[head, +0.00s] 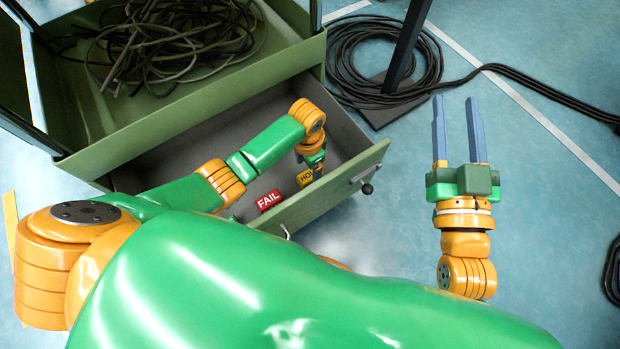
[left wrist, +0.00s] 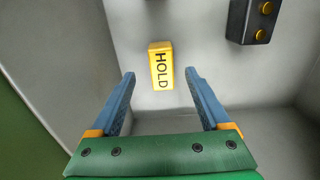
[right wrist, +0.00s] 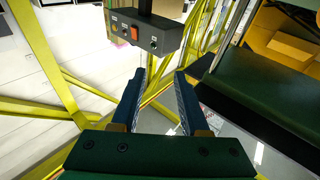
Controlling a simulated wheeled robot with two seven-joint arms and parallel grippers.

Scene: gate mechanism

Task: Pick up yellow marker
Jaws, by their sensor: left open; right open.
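The yellow marker (head: 304,179) is a small block lettered HOLD, lying in the open green drawer (head: 335,192). In the left wrist view the yellow marker (left wrist: 160,66) lies on the grey drawer floor, in line with the gap between my fingertips. My left gripper (head: 317,168) reaches down into the drawer beside the marker. In the left wrist view the left gripper (left wrist: 160,73) is open, with nothing clamped in it. How far above the marker the fingers are is hard to tell. My right gripper (head: 456,99) is open and empty, outside the drawer to the right.
A red FAIL block (head: 268,201) lies in the drawer near the yellow marker. A dark box with yellow buttons (left wrist: 254,20) is in the drawer. Cables (head: 165,35) fill the tray above. A dark post on a base plate (head: 390,98) stands behind. The right wrist view shows a control box (right wrist: 145,35).

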